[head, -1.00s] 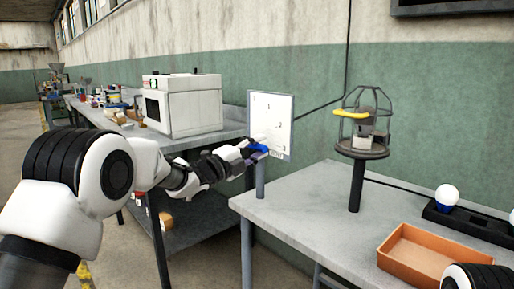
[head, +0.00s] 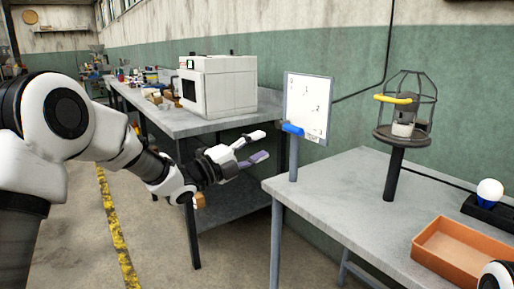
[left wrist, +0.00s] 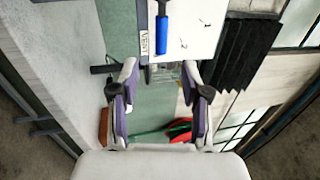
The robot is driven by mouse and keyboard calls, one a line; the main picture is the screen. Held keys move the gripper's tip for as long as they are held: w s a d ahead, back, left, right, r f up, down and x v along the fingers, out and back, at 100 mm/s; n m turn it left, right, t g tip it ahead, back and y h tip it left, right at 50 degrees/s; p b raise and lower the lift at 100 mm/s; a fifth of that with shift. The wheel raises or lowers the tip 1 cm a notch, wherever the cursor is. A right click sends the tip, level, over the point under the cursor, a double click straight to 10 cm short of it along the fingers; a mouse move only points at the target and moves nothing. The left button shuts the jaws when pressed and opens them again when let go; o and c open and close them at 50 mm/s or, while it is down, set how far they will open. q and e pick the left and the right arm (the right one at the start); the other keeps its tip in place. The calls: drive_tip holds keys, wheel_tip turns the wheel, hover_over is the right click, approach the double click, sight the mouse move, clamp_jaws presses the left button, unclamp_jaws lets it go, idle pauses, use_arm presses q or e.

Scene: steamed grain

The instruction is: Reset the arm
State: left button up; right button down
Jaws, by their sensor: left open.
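My left gripper (head: 264,145) is open and empty, in front of the grey bench and to the left of the whiteboard (head: 309,105). Its spread fingers with purple pads also show in the left wrist view (left wrist: 160,70). A blue-handled tool (head: 293,129) is at the board's lower left edge, apart from the fingers. In the left wrist view the blue handle (left wrist: 175,35) lies against the board (left wrist: 203,25), beyond the fingertips. My right gripper is not in view; only a piece of my right arm shows at the lower right corner.
A white oven-like box (head: 222,88) stands on the left bench. The near table (head: 335,200) holds an orange tray (head: 460,250), a caged stand (head: 396,150) and a white bulb (head: 489,191). Its front left area is clear. Open floor lies at the left.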

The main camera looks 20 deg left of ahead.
use_arm(q)
drive_tip(key=shift+f, duration=0.1)
drive_tip(key=s+d+f+n+g+y, duration=0.1)
drive_tip(key=s+f+n+g+y, duration=0.2)
drive_tip(key=f, duration=1.4)
drive_tip(key=s+d+f+n+g+y, duration=0.1)
drive_tip(key=s+d+f+n+g, duration=0.2)
drive_tip(key=f, duration=1.4)
drive_tip(key=s+a+f+n+g+y, duration=0.25)
drive_tip(key=s+f+n, duration=0.35)
drive_tip(key=s+f, duration=0.8)
drive_tip(key=s+a+f+n+g+y, duration=0.25)
drive_tip(key=s+n, duration=0.25)
drive_tip(key=s, duration=0.3)
drive_tip(key=s+a+f+n+g+y, duration=0.1)
drive_tip(key=s+a+n+g, duration=0.2)
drive_tip(key=s, duration=0.5)
drive_tip(key=s+a+f+n+g+y, duration=0.1)
drive_tip(key=s+f+n+g+y, duration=0.1)
drive_tip(key=s+n, duration=0.5)
wheel_tip(320, 180, up, 22)
drive_tip(key=s+p, duration=0.1)
drive_tip(key=p, duration=2.1)
drive_tip(key=shift+s+m, duration=0.15)
drive_tip(key=shift+m, duration=0.25)
